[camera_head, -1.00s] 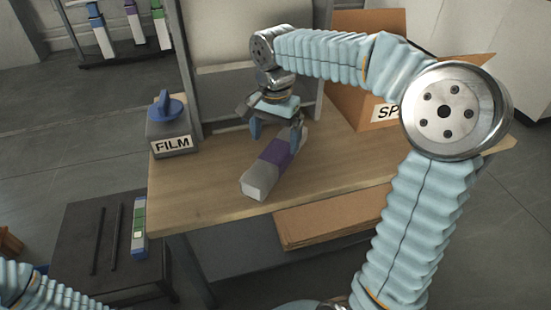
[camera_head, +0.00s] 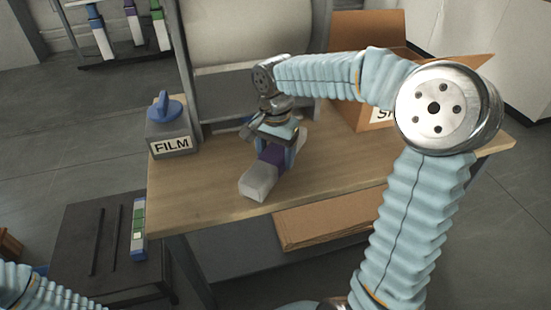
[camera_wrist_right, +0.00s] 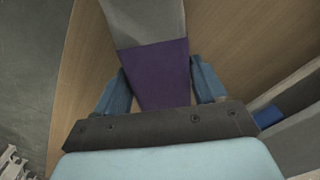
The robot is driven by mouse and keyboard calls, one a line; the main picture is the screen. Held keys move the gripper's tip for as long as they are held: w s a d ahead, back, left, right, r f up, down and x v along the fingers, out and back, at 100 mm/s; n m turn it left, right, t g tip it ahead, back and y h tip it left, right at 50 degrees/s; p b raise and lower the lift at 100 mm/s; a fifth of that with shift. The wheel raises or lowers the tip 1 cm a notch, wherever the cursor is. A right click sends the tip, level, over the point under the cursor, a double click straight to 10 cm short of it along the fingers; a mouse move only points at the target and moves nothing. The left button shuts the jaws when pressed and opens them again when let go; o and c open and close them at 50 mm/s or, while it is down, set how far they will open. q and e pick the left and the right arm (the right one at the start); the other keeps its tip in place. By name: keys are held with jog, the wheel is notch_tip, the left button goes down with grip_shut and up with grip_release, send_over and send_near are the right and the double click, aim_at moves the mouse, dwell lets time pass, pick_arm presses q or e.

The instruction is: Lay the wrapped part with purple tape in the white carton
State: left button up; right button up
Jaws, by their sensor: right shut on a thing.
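The wrapped part (camera_head: 259,182) is a long pale grey bar with a purple tape band. It lies on the wooden bench, pointing toward the front edge. My right gripper (camera_head: 271,152) is over it, shut on it at the purple band. In the right wrist view, the blue fingers (camera_wrist_right: 160,78) sit on both sides of the purple tape (camera_wrist_right: 158,72). I see no white carton in these views. My left arm shows only as a sleeve at the lower left; its gripper is out of view.
A brown open carton (camera_head: 365,34), its label partly hidden, stands at the back right. A grey film box (camera_head: 172,137) with a blue knob sits at the bench's left. Flat cardboard (camera_head: 325,223) lies below the front edge. A dark stand (camera_head: 75,240) is at lower left.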

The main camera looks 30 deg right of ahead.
jog(key=c, duration=0.4)
jog(key=shift+c, duration=0.8)
jog(key=shift+r, duration=0.2)
